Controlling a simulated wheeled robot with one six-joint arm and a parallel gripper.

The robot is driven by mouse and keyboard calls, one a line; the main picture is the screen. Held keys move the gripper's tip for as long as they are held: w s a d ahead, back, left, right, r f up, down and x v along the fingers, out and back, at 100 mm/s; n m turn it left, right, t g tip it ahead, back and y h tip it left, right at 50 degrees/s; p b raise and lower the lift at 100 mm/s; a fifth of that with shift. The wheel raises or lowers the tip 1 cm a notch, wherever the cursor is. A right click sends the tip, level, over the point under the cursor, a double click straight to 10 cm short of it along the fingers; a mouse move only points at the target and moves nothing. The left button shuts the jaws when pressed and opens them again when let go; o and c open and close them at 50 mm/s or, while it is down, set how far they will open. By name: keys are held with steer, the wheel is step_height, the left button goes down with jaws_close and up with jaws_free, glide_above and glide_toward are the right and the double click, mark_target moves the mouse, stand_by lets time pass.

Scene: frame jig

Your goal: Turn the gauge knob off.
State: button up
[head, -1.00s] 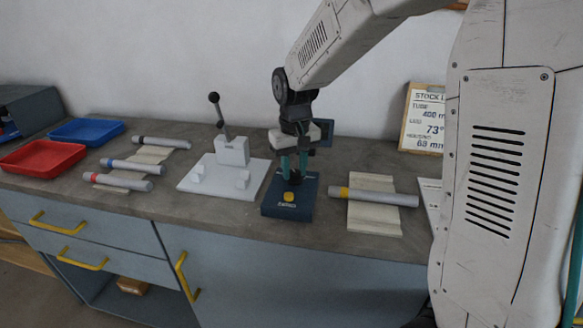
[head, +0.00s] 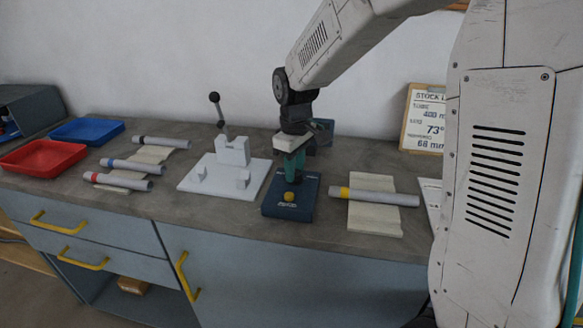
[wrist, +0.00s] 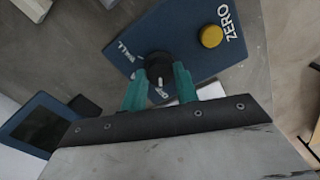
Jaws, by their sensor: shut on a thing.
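The dark blue gauge box (head: 272,207) stands on the bench, with a yellow button (head: 289,197) at its front. In the wrist view the box (wrist: 195,35) shows the word ZERO beside the yellow button (wrist: 211,36). The black round knob (wrist: 158,64) sits on its top, with small white markings near it. The marking nearest my fingers is partly covered and hard to read. My gripper (head: 293,178) points down over the box, its teal fingers shut on the knob. In the head view the fingers hide the knob.
A dark display (head: 322,131) stands behind the gauge. A white jig (head: 222,177) with an upright lever is close on the left. A grey tube with a yellow band (head: 375,197) lies on a cloth to the right. Red (head: 42,157) and blue trays are far left.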

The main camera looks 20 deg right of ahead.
steer(key=shift+w+r, duration=0.1)
steer(key=shift+w, duration=0.05)
steer(key=o, duration=1)
step_height(320, 180, up, 8)
steer(key=shift+f, duration=0.15)
steer(key=s+m, duration=0.2)
steer(key=s, duration=0.8)
steer(key=s+d+r+m, duration=0.1)
steer(key=s+m, duration=0.1)
steer(key=s, duration=0.7)
steer(key=s+d+r+m+t, duration=0.1)
steer(key=s+m, duration=0.1)
steer(key=s, duration=0.8)
steer(key=shift+s+r+m, duration=0.15)
steer(key=shift+s+m, duration=0.2)
steer(key=shift+m, duration=0.05)
